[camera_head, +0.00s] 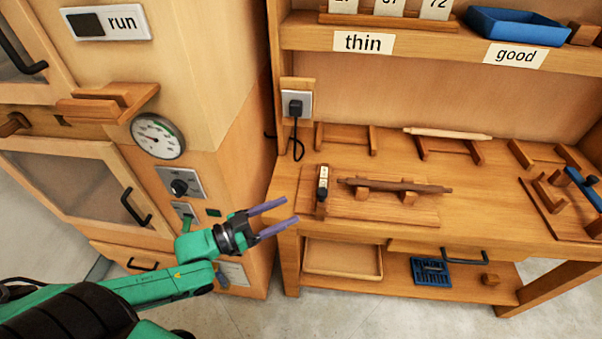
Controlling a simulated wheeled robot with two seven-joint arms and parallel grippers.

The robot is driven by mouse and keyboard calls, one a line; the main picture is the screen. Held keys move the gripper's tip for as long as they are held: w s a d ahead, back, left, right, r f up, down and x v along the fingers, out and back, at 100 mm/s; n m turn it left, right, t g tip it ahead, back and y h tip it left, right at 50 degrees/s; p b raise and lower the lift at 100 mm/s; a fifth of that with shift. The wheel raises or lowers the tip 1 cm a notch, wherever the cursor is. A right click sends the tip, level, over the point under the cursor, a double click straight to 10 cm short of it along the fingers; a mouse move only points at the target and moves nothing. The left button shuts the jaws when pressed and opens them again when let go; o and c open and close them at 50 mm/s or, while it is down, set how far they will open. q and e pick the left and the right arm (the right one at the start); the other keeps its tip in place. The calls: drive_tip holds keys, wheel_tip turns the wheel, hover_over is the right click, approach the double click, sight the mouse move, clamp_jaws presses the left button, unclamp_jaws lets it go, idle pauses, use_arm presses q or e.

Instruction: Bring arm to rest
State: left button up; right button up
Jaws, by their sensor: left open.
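My left gripper (281,218) is at the end of my green left arm (165,285), which comes in from the lower left. Its two purple fingers are apart with nothing between them. It hangs in front of the gap between the wooden cabinet (228,150) and the workbench (470,178), near the bench's front left corner. I cannot tell whether the fingers touch the bench edge. My right gripper is out of view.
A dark rod (393,186) rests on a wooden stand on the bench, beside a small black-and-white device (322,184). A pale rod (447,133) lies behind. The cabinet has a dial gauge (158,136) and a switch (180,184). A blue tray (515,27) sits on the shelf.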

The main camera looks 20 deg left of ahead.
use_arm(q)
wheel_tip(320, 180, down, 6)
drive_tip(key=d+f+n+g+y, duration=0.1)
drive_tip(key=d+n+g+y, duration=0.15)
drive_tip(key=y, duration=0.35)
drive_tip(key=s+a+f+n+g+y, duration=0.1)
drive_tip(key=s+a+n+g+y, duration=0.1)
drive_tip(key=s+a+g+y, duration=0.3)
drive_tip(key=s+n+g, duration=0.2)
drive_tip(key=s, duration=0.4)
drive_tip(key=s+f+g, duration=0.1)
drive_tip(key=s+f, duration=0.1)
drive_tip(key=f, duration=1.1)
drive_tip(key=s+f+g, duration=0.1)
drive_tip(key=s+f, duration=0.1)
drive_tip(key=f, duration=1.1)
drive_tip(key=s+a+f, duration=0.1)
drive_tip(key=s+f, duration=0.5)
drive_tip(key=s, duration=0.2)
drive_tip(key=s+a+f+g, duration=0.1)
drive_tip(key=s+a+f, duration=0.1)
drive_tip(key=s+f, duration=0.4)
drive_tip(key=shift+s+a+m+y, duration=0.3)
drive_tip(key=shift+s+m, duration=0.15)
drive_tip(key=shift+s, duration=0.55)
